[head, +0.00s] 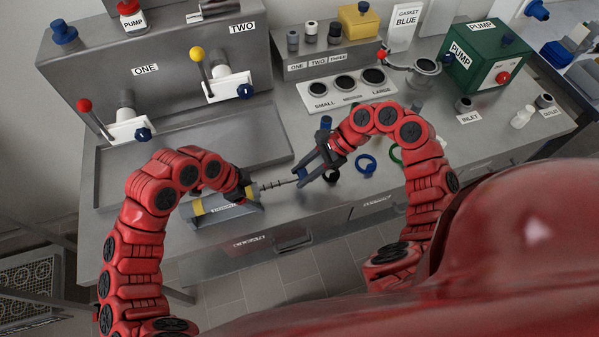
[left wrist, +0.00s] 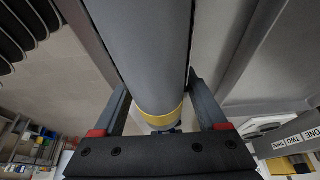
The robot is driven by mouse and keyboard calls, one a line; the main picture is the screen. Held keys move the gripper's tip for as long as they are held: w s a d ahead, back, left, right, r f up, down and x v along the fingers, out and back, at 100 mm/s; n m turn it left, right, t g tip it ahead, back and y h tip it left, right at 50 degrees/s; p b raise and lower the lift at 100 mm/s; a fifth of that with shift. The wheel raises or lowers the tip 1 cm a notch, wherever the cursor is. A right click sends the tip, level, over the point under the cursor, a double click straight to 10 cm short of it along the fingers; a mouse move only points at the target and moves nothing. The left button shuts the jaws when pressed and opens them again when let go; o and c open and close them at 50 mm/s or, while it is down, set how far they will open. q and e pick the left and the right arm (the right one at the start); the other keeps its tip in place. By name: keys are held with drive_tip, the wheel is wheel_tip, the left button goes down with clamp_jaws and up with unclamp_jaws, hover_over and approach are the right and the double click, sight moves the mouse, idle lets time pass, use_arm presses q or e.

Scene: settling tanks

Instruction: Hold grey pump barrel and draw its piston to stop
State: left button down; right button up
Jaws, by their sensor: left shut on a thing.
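The grey pump barrel (left wrist: 140,45) fills the middle of the left wrist view, with a yellow band (left wrist: 160,118) around it close to my gripper. In the head view the barrel (head: 222,208) lies low near the bench's front edge, partly hidden by my left arm. My left gripper (head: 246,190) is shut on the barrel, with one finger on each side. The thin piston rod (head: 275,184) sticks out to the right, with a clear length showing. My right gripper (head: 303,176) is at the rod's outer end; whether its fingers are closed on the handle is unclear.
Panels with red (head: 84,105) and yellow (head: 197,54) levers stand behind the left arm. A gasket board (head: 318,98) and green pump box (head: 487,55) are behind the right arm. A blue ring (head: 366,163) lies right of my right gripper. Drawer fronts run below the bench edge.

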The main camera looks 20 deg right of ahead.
use_arm(q)
drive_tip(key=shift+a, duration=0.1)
use_arm(e)
drive_tip(key=o, duration=0.5)
drive_tip(key=shift+d, duration=0.1)
drive_tip(key=v, duration=0.7)
drive_tip(key=shift+d+r, duration=0.15)
drive_tip(key=shift+r, duration=0.05)
use_arm(q)
unclamp_jaws()
drive_tip(key=v, duration=1.2)
